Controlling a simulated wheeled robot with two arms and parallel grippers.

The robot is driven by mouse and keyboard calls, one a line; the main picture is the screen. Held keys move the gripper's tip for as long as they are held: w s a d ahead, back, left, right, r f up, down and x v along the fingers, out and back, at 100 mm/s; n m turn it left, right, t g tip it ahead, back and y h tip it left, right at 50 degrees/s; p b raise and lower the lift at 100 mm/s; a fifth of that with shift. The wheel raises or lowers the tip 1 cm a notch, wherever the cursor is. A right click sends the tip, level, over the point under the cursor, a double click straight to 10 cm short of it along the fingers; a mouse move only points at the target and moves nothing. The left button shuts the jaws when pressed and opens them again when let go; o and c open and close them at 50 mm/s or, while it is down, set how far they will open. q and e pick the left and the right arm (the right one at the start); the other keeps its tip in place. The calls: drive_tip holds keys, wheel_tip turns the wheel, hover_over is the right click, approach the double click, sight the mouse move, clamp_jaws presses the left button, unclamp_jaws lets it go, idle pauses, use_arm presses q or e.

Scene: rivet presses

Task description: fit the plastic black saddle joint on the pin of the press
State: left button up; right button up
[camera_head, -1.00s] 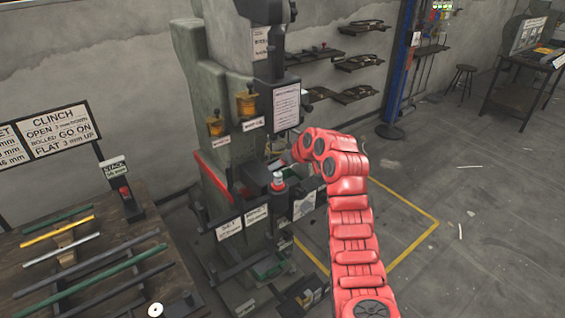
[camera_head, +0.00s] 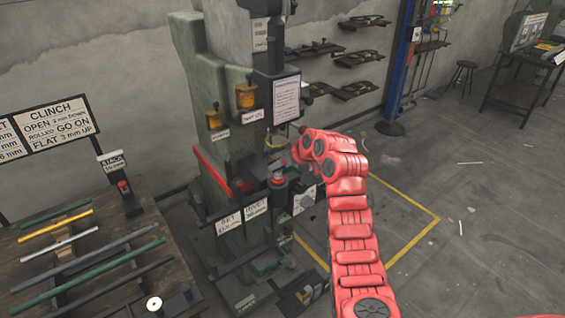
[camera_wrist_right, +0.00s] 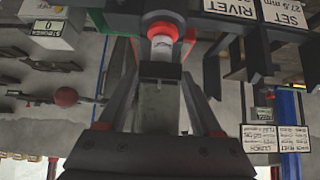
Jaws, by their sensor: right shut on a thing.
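The press (camera_head: 215,120) stands left of my red right arm in the head view. Its pin (camera_head: 278,177) is a short pale post with a red collar. The pin also shows in the right wrist view (camera_wrist_right: 162,45), directly beyond my fingertips. My right gripper (camera_wrist_right: 160,82) is shut on a small dark piece, seemingly the black saddle joint (camera_wrist_right: 160,71). The joint appears close in front of the pin; I cannot tell whether they touch. In the head view the right fingers and joint are mostly hidden by the wrist. My left gripper is not in view.
A rack table (camera_head: 90,262) with coloured bars stands at the left. Label plates (camera_head: 243,217) hang on the press front beside the pin. Wall shelves (camera_head: 345,55) and a blue post (camera_head: 402,65) are behind.

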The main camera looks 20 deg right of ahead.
drive_tip(key=o, duration=1.4)
drive_tip(key=v, duration=1.7)
drive_tip(key=shift+s+p, duration=0.2)
drive_tip(key=shift+p, duration=0.1)
drive_tip(key=shift+r, duration=0.1)
